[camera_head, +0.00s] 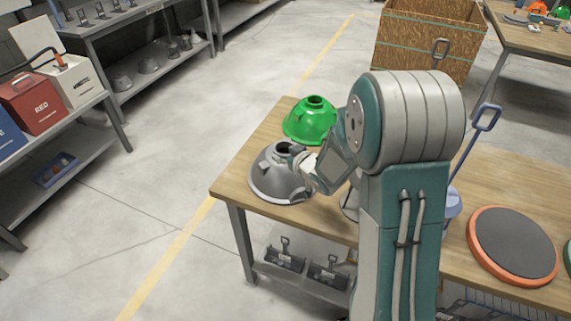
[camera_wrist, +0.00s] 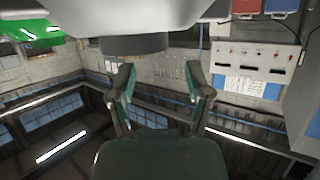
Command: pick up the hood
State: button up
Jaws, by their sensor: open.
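A grey hood (camera_head: 272,182) with a dark opening at its top sits on the wooden table at its left end. A glossy green hood (camera_head: 308,122) sits just behind it. My gripper (camera_head: 305,161) is at the upper right side of the grey hood, close to its neck, and partly overlaps it. In the wrist view my gripper (camera_wrist: 160,75) is open, with its two fingers apart and nothing between them. The grey hood (camera_wrist: 130,14) and its dark neck (camera_wrist: 135,43) lie just beyond the fingertips. Part of the green hood (camera_wrist: 28,38) shows at upper left.
My arm hides the table's middle. On the wooden table (camera_head: 262,136), a round orange-rimmed disc (camera_head: 513,244) lies at right. A shelf unit (camera_head: 80,125) with a red box (camera_head: 33,103) stands at left. A wooden crate (camera_head: 425,42) stands behind. Open floor lies left of the table.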

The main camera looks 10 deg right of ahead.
jog(key=x, duration=0.4)
jog(key=shift+w+a+f, duration=0.2)
jog(key=shift+f, duration=0.05)
jog(key=shift+w+f, duration=0.15)
jog(key=shift+w, duration=0.2)
